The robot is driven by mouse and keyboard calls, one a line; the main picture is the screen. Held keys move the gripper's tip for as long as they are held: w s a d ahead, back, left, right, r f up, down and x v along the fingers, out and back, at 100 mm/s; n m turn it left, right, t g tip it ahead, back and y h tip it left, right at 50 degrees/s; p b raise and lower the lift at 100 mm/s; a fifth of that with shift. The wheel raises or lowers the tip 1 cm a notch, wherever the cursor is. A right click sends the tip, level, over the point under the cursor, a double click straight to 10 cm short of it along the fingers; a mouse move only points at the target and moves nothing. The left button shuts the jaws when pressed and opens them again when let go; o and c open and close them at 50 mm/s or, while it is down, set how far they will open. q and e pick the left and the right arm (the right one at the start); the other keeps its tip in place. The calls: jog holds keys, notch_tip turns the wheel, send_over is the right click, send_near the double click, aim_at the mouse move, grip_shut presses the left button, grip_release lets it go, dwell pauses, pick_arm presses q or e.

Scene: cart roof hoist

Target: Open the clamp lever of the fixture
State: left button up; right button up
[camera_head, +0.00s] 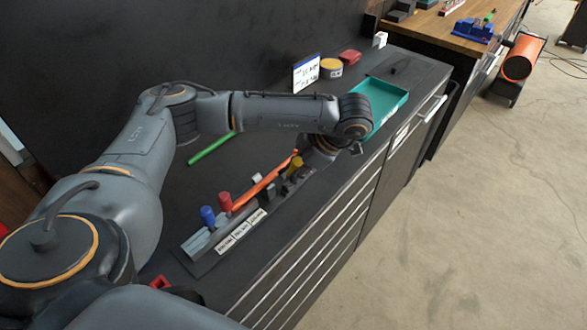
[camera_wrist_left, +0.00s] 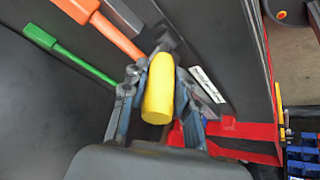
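The fixture, a grey rail with white labels (camera_head: 240,232), lies along the front of the dark bench top. A blue handle (camera_head: 208,215), a red handle (camera_head: 225,202) and a yellow handle (camera_head: 295,165) stand up from it. I cannot tell for sure from the labels which one is the clamp lever. My left gripper (camera_wrist_left: 159,78) is over the yellow handle, with one finger on each side of it in the left wrist view. Whether both fingertips press on the yellow handle is not clear. The wrist partly hides this end of the fixture in the head view. My right gripper is out of view.
An orange bar (camera_head: 265,183) and a green bar (camera_head: 210,148) lie behind the fixture, near my left arm. A teal tray (camera_head: 388,97), a white sign (camera_head: 306,73) and a yellow round item (camera_head: 331,67) are farther back. Floor on the right is open.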

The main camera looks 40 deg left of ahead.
pick_arm(q)
jog(key=o, duration=0.4)
jog(key=shift+c, duration=0.2)
jog(key=v, duration=1.2)
